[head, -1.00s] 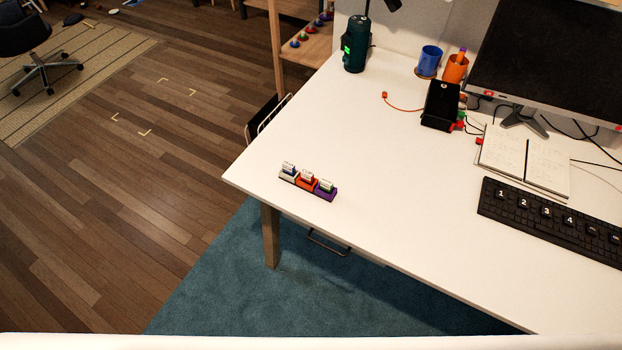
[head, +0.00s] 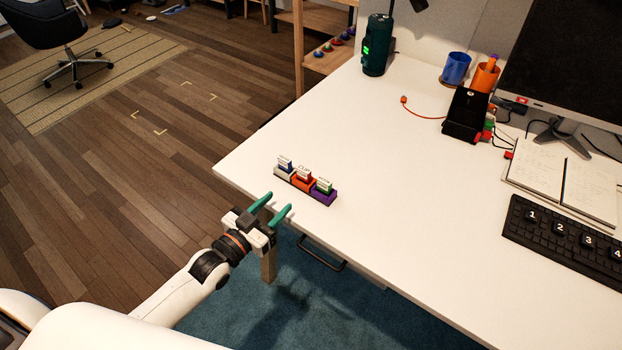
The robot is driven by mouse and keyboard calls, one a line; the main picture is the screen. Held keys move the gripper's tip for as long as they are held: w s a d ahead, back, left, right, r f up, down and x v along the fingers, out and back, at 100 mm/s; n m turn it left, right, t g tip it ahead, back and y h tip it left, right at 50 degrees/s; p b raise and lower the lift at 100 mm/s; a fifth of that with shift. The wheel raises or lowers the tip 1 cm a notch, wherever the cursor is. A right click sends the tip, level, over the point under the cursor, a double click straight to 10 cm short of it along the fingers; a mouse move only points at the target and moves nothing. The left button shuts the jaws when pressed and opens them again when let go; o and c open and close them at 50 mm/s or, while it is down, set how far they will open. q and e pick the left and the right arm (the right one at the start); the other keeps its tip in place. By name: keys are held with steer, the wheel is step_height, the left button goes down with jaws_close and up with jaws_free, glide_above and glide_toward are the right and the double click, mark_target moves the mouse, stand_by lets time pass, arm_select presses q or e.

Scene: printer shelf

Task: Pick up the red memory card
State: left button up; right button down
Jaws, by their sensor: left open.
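The red memory card (head: 304,174) stands upright in the orange middle block (head: 302,185) of a three-part holder on the white desk, near its left front edge. A blue card (head: 285,163) stands in the white block to its left. A green card (head: 323,186) stands in the purple block to its right. My left gripper (head: 271,207) has teal fingers, spread apart with nothing between them. It is at the desk's front edge, just in front of and left of the holder, apart from the cards. My right gripper is out of view.
The white desk (head: 390,180) is bare around and behind the holder. A keyboard (head: 570,235), notebook (head: 565,180), black device (head: 465,115), blue cup (head: 456,68), orange cup (head: 485,76) and dark green speaker (head: 376,46) stand farther right and back. A drawer handle (head: 321,254) juts below the front edge.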

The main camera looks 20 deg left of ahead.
mark_target(302, 175)
arm_select(q)
steer(key=shift+t, duration=0.3)
steer(key=x, duration=1.2)
steer(key=shift+w+a+r+p, duration=0.1)
steer(key=shift+w+r+p, duration=0.05)
steer(key=shift+p, duration=0.2)
steer(key=shift+c, duration=0.5)
steer(key=c, duration=0.6)
